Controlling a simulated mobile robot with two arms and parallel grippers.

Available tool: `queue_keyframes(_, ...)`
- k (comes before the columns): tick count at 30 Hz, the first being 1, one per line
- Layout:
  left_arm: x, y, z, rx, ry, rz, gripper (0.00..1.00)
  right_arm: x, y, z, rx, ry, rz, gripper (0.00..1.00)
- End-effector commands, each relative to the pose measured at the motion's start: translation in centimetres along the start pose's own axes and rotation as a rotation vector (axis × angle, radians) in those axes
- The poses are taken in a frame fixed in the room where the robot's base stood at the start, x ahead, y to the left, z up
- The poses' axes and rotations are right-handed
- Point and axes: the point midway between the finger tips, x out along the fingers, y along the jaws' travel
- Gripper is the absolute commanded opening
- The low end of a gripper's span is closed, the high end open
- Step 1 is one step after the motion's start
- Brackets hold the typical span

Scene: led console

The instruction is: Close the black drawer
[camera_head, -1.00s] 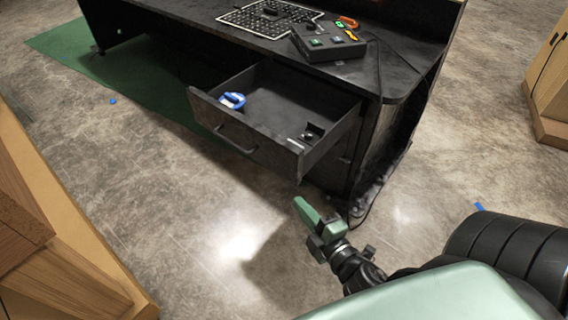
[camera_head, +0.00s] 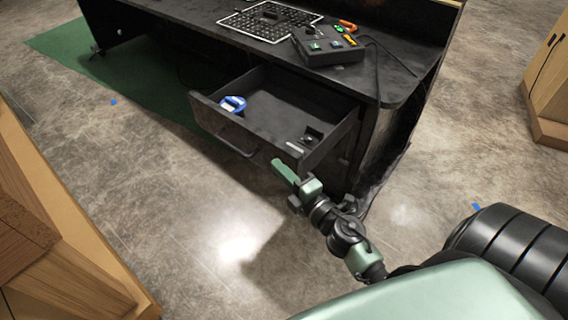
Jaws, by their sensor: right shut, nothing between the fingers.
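The black drawer (camera_head: 238,137) stands pulled out from the black desk (camera_head: 390,92). Its front panel has a bar handle and faces the lower left. Inside lie a blue and white round item (camera_head: 232,103) and a small dark item (camera_head: 312,136) near the right corner. My right gripper (camera_head: 284,171) is shut and empty. In the picture its fingertips lie at the right end of the drawer front; I cannot tell whether they touch it. My left gripper is not in view.
A dark button box (camera_head: 328,48) and a black grid board (camera_head: 268,20) lie on the desk top. Wooden furniture stands at the left (camera_head: 60,235) and the far right (camera_head: 550,85). The floor before the drawer is clear.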

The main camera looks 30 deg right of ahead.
Motion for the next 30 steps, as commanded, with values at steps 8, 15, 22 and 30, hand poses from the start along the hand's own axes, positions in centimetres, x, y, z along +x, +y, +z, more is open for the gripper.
queue_keyframes(8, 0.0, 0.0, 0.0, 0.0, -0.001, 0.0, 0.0, 0.3, -0.1, 1.3, 0.001, 0.0, -0.001, 0.0)
queue_keyframes(15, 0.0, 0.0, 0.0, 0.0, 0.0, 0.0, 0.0, 0.3, -0.1, 1.3, 0.001, 0.0, 0.0, 0.0)
queue_keyframes(22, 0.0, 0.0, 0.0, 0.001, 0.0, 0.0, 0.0, 0.5, 0.0, 2.3, 0.0, -0.002, 0.0, 0.0)
queue_keyframes(30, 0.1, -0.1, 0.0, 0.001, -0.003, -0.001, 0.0, 1.8, 0.1, 7.3, -0.005, -0.005, 0.002, 0.0)
